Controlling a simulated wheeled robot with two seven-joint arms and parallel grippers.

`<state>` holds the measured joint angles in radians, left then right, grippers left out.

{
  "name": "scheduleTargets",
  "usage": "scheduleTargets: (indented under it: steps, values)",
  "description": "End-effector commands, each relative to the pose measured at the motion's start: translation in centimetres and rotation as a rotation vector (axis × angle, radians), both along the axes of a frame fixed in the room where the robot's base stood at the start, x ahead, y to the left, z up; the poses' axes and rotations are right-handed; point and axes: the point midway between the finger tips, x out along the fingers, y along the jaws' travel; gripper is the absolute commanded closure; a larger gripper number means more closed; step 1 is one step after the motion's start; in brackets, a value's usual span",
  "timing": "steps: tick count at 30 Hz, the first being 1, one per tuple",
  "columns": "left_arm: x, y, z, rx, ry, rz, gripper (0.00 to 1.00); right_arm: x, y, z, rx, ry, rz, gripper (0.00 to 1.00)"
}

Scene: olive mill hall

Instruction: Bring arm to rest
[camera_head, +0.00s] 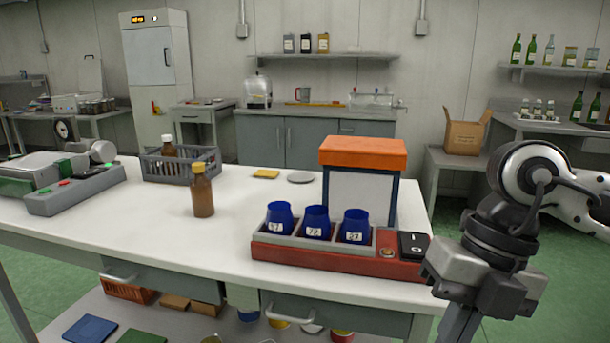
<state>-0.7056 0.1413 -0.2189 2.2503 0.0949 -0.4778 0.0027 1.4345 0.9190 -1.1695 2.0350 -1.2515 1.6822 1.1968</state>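My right arm comes in from the right edge, beside the right end of the white-topped table (130,220). Its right gripper (482,280) hangs downward in front of the table's right corner. The lower part runs toward the bottom edge of the picture, so I cannot tell whether the fingers are open or shut. I see nothing held in it. My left arm and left gripper are not in view.
A red tray (268,253) with three numbered blue cups (316,222) stands close left of my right gripper. An orange-topped box (362,152), a brown bottle (202,192), a grey crate (205,157) and a grey-green machine (75,190) share the table. Green floor lies right.

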Motion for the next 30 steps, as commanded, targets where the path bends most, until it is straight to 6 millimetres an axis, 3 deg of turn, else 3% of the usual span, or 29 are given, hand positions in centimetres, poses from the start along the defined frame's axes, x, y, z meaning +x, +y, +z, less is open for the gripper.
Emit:
scheduleTargets:
  steps: [8,12,16,20,23,26,28,30]
  values:
    - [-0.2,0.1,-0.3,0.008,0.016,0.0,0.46,-4.1,8.9,-0.6,0.454,0.182,0.154,1.0]
    - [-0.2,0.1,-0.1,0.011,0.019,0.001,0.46,-6.5,14.3,1.7,0.853,0.316,0.154,1.0]
    - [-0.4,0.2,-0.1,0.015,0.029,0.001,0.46,-6.3,17.5,5.4,1.277,0.429,-0.003,1.0]
    - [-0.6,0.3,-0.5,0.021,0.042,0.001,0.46,-2.9,17.5,7.5,1.627,0.5,-0.321,1.0]
    - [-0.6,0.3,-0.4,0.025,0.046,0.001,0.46,0.8,15.9,6.5,1.806,0.53,-0.665,1.0]
    - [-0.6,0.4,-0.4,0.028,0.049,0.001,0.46,4.1,13.1,2.6,1.877,0.538,-1.072,1.0]
    - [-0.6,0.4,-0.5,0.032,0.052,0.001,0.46,5.4,10.8,-1.7,1.854,0.538,-1.377,1.0]
    - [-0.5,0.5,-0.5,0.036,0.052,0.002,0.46,5.5,8.5,-6.7,1.771,0.538,-1.669,1.0]
